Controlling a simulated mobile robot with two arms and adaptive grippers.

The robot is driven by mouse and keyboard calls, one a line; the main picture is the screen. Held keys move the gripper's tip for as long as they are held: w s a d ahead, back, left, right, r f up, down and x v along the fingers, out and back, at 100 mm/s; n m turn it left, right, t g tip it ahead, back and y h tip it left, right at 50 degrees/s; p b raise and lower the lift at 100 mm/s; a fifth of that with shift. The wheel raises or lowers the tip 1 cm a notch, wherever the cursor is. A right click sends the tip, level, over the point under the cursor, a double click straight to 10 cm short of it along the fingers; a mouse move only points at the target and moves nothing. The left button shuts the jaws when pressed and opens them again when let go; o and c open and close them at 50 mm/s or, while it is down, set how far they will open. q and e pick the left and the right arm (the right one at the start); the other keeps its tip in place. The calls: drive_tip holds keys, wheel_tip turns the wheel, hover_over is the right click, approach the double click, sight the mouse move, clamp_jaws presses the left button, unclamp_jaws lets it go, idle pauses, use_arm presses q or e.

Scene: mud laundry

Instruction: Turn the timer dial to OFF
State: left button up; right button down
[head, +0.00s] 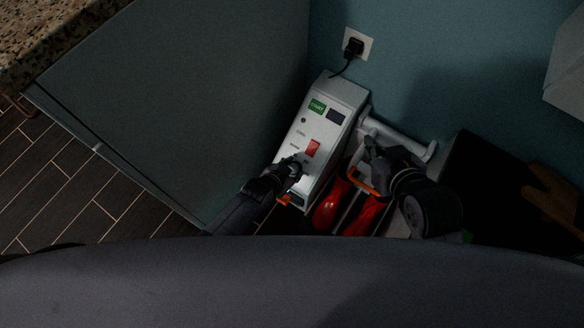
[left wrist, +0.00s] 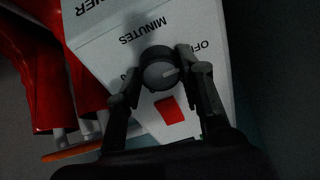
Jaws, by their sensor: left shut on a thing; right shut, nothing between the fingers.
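The timer dial (left wrist: 155,75) is a round grey knob with a pale pointer mark on the white timer box (head: 327,115). In the left wrist view the box is upside down; the pointer faces right, and the OFF label (left wrist: 188,45) is above right of the dial. My left gripper (head: 292,165) is shut on the dial, one finger on each side. In the head view the gripper mostly hides the dial. My right gripper (head: 372,152) is shut and empty, right of the box near a white tube.
A red switch (head: 312,148) is on the box face. A black plug (head: 354,46) is in the wall outlet above. A grey cabinet side (head: 190,90) borders the left.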

use_arm(q)
drive_tip(key=o, duration=1.2)
drive_tip(key=shift+c, duration=0.2)
drive_tip(key=v, duration=1.2)
